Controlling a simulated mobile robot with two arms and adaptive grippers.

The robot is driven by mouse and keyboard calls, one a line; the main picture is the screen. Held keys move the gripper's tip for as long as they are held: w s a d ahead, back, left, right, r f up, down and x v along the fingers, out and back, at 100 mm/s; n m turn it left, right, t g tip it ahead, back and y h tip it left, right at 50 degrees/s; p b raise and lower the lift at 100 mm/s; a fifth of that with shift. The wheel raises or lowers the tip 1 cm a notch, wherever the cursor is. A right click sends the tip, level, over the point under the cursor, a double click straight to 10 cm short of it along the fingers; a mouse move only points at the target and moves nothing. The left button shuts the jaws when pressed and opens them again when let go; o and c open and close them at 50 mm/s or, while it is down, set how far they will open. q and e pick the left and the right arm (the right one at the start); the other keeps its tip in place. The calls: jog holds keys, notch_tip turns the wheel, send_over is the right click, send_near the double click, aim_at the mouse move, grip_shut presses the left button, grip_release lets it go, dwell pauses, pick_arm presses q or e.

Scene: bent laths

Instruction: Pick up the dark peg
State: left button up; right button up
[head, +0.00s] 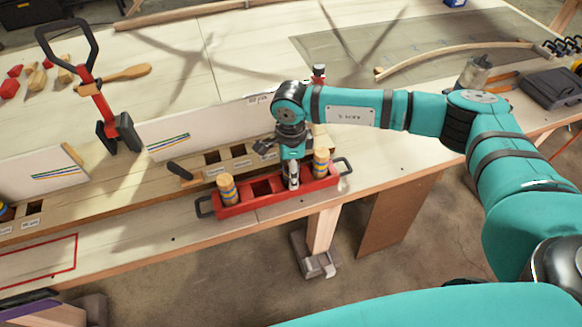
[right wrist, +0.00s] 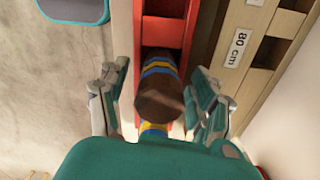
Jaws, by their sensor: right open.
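The dark peg (right wrist: 160,98) has a dark brown top and yellow and blue bands. In the right wrist view it stands in the red tray (right wrist: 163,32), between my right gripper's two fingers. My right gripper (right wrist: 161,76) is open, one finger on each side of the peg, with gaps visible. In the head view my right gripper (head: 292,184) points down over the middle of the red tray (head: 256,208) and hides the dark peg. Two pegs with pale tops, a left one (head: 227,188) and a right one (head: 321,162), stand in the tray. My left gripper is not in view.
A wooden rack (head: 137,198) with square holes and labels runs behind the tray. White boards (head: 190,135) stand behind it. A red and black clamp (head: 93,90) rises at left. The tray sits near the table's front edge.

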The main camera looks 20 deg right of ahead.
jog(key=shift+f, duration=0.6)
jog(key=c, duration=1.3)
jog(key=shift+r, duration=0.1)
